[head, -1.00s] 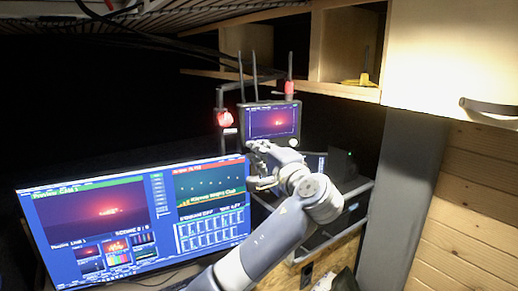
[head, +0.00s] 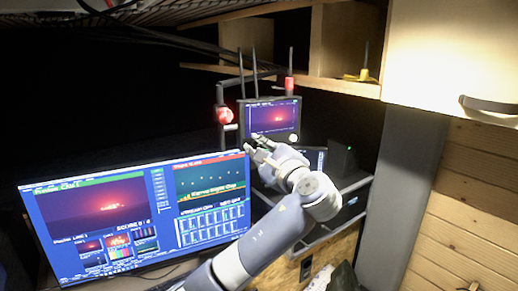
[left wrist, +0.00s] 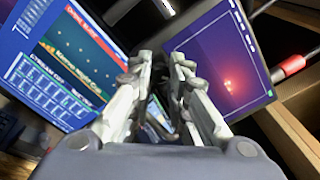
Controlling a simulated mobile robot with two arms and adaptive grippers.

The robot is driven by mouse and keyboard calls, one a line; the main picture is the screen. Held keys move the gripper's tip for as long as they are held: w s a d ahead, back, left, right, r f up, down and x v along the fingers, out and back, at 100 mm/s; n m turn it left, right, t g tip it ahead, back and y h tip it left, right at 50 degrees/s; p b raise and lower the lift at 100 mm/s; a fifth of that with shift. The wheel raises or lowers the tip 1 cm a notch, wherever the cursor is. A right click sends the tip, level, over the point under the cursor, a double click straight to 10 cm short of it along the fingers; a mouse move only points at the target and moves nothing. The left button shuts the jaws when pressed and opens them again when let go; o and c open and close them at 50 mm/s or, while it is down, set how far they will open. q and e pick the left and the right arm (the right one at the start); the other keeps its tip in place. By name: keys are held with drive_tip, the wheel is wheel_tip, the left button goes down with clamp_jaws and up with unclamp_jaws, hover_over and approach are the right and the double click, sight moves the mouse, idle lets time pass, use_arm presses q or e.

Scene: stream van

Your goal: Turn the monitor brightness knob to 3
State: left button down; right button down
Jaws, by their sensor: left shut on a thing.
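The small field monitor (head: 271,120) stands behind the large screen, with a red picture lit. It also shows at the right in the left wrist view (left wrist: 222,70). My left gripper (head: 254,149) is at the monitor's lower left edge, its fingers close together. In the left wrist view the two fingers (left wrist: 161,62) reach forward with a narrow gap between the tips. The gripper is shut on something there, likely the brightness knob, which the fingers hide. I cannot read its setting. My right gripper is not in view.
The large screen (head: 140,212) fills the lower left, close beside my left arm. A dark rack with metal rails (head: 357,184) stands right of the gripper. A red knob-like part (head: 225,115) sits left of the monitor. Wooden shelves (head: 345,88) hang above right.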

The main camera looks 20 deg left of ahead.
use_arm(q)
drive_tip(key=shift+f, duration=0.15)
idle(0.3)
drive_tip(key=c, duration=1.5)
unclamp_jaws()
drive_tip(key=shift+d, duration=0.1)
drive_tip(key=v, duration=1.2)
